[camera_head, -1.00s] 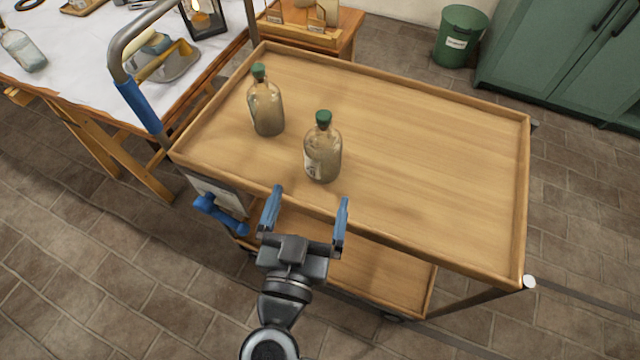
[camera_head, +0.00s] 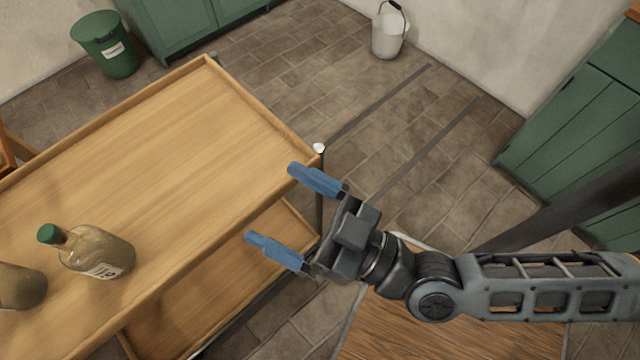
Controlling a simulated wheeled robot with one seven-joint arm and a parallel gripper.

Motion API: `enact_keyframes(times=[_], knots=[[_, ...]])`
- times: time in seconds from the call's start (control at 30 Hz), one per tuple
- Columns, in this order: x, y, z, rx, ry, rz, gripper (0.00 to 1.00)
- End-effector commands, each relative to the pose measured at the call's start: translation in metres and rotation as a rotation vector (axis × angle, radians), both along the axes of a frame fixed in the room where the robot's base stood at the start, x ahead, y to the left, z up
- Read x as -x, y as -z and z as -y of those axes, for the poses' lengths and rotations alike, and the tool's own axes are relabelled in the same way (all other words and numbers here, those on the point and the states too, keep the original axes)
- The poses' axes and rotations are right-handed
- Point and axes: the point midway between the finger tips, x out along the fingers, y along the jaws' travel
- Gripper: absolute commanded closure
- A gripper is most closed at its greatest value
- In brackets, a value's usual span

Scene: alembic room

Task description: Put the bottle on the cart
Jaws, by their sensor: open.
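A glass bottle with a green cap (camera_head: 97,253) stands on the top tray of the wooden cart (camera_head: 180,130), near its front edge. A second bottle (camera_head: 18,288) stands to its left on the same tray, cut off by the picture's left edge. My gripper (camera_head: 284,212) is open and empty, its two blue fingers apart and pointing left. It is at the cart's near right corner, well to the right of both bottles. The cart's lower shelf (camera_head: 215,280) shows beneath the top tray.
A green bin (camera_head: 106,45) and a green cabinet (camera_head: 165,25) stand behind the cart. A white bucket (camera_head: 389,32) stands by the back wall. Another green cabinet (camera_head: 575,140) is at the right. Tiled floor between them is open. A wooden surface (camera_head: 440,325) lies below my arm.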

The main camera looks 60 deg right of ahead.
Motion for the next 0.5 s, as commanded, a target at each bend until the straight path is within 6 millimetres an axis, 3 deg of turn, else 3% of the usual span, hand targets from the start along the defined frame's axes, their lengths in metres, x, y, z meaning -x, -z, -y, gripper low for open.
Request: enact_keyframes(times=[0.1, 0.3, 0.5], knots=[[0.037, -0.007, 0.02, 0.03, -0.025, -0.094, 0.0], [0.089, -0.013, 0.041, 0.052, -0.03, -0.3, 0.0], [0.119, -0.015, 0.052, 0.052, 0.002, -0.447, 0.0]])
